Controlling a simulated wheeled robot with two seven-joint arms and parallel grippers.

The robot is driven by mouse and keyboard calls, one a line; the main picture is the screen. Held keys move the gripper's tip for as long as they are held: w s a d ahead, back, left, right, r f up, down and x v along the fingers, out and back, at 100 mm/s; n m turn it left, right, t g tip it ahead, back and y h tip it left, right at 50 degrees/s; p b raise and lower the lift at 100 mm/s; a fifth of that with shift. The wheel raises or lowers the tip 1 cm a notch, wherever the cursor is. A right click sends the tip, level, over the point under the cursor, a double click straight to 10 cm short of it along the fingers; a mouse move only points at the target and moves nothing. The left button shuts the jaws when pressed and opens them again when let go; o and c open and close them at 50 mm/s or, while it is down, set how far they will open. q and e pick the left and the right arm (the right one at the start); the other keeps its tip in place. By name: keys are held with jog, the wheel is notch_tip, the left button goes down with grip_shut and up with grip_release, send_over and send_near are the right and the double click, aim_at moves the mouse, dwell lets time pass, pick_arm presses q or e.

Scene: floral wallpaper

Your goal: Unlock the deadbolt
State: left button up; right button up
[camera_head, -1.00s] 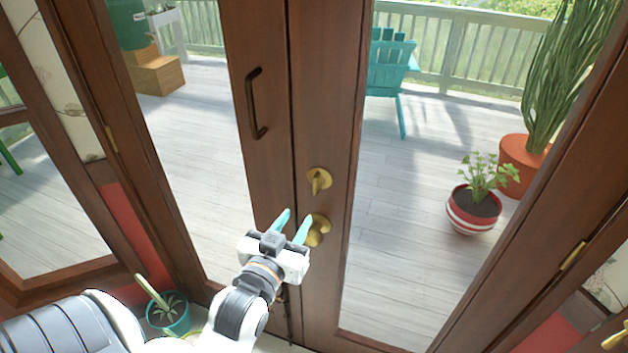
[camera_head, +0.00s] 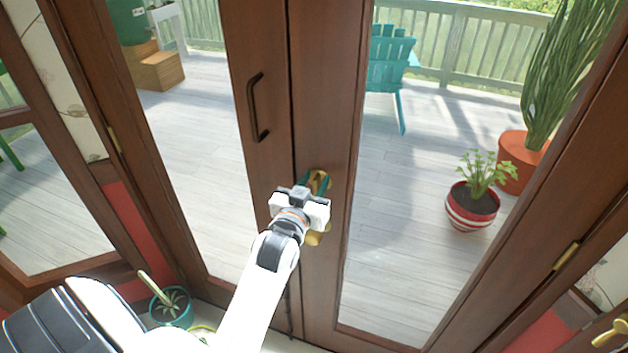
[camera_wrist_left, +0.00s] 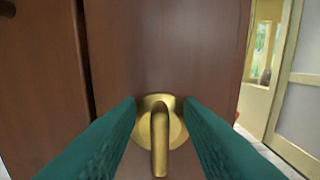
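The brass deadbolt (camera_head: 319,180) is on the brown wooden double door, on the right leaf's inner stile. In the left wrist view its round plate and upright thumb-turn (camera_wrist_left: 160,140) show between the two teal fingers. My left gripper (camera_head: 315,182) is open, with one finger on each side of the thumb-turn and a gap visible on both sides. In the head view the gripper body partly hides the deadbolt. A brass knob (camera_head: 316,236) below it is mostly hidden behind the gripper. My right gripper is not in view.
A dark pull handle (camera_head: 257,107) is on the left door leaf. Potted plants, such as the small teal pot (camera_head: 171,309), stand near the floor at lower left. Beyond the glass are a teal chair (camera_head: 388,62) and a striped pot (camera_head: 471,208).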

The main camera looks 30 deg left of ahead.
pick_arm(q)
grip_shut()
dwell(0.4)
jog(key=n+p, duration=0.1)
jog(key=n, duration=0.1)
jog(key=n+p, duration=0.1)
jog(key=shift+a+n, duration=0.35)
jog(key=shift+n, duration=0.05)
jog(key=n, duration=0.1)
jog(key=n+p, duration=0.1)
jog(key=n, duration=0.1)
jog(key=n+p, duration=0.1)
jog(key=shift+s+a+f, duration=0.1)
jog(key=shift+a+f, duration=0.05)
jog(key=shift+a, duration=0.15)
jog(key=n, duration=0.2)
jog(key=n+p, duration=0.1)
jog(key=n, duration=0.2)
jog(key=shift+a+f+n+p, duration=0.25)
jog(key=shift+f+n+p, duration=0.3)
jog(key=shift+f+n, duration=0.1)
jog(key=shift+n, duration=1.05)
jog(key=shift+f+n+p, duration=0.15)
jog(key=shift+f+n, duration=0.1)
jog(key=shift+n, duration=1.05)
